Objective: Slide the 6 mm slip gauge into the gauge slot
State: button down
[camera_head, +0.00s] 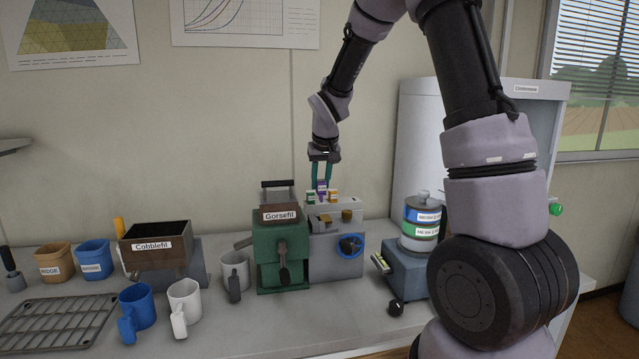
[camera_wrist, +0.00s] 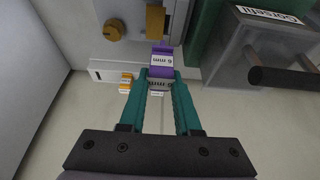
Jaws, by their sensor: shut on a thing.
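My gripper (camera_head: 321,184) is shut on the purple slip gauge (camera_wrist: 161,62), whose white label reads 6 mm. In the wrist view my gripper's teal fingers (camera_wrist: 162,84) close on both sides of it. In the head view the purple gauge (camera_head: 321,187) shows between the fingertips, above the grey machine (camera_head: 336,262) with the blue handwheel. A brass block (camera_wrist: 155,20) lies just beyond the gauge's far end in the wrist view. I cannot tell whether they touch. I cannot make out the gauge slot clearly.
A brass knob (camera_wrist: 114,29) is nearby. The green Gorsefil unit (camera_head: 281,250) stands close on the left. A sieve stack (camera_head: 421,222) stands to the right. Mugs and a wire rack (camera_head: 62,322) occupy the left bench.

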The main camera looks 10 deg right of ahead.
aim_at(319, 193)
jog(key=shift+s+a, duration=0.2)
jog(key=shift+a, duration=0.05)
jog(key=shift+a+f, duration=0.1)
jog(key=shift+f, duration=2.05)
jog(key=shift+f, duration=1.65)
jog(key=c, duration=0.5)
grip_release()
jog(key=shift+c, duration=0.2)
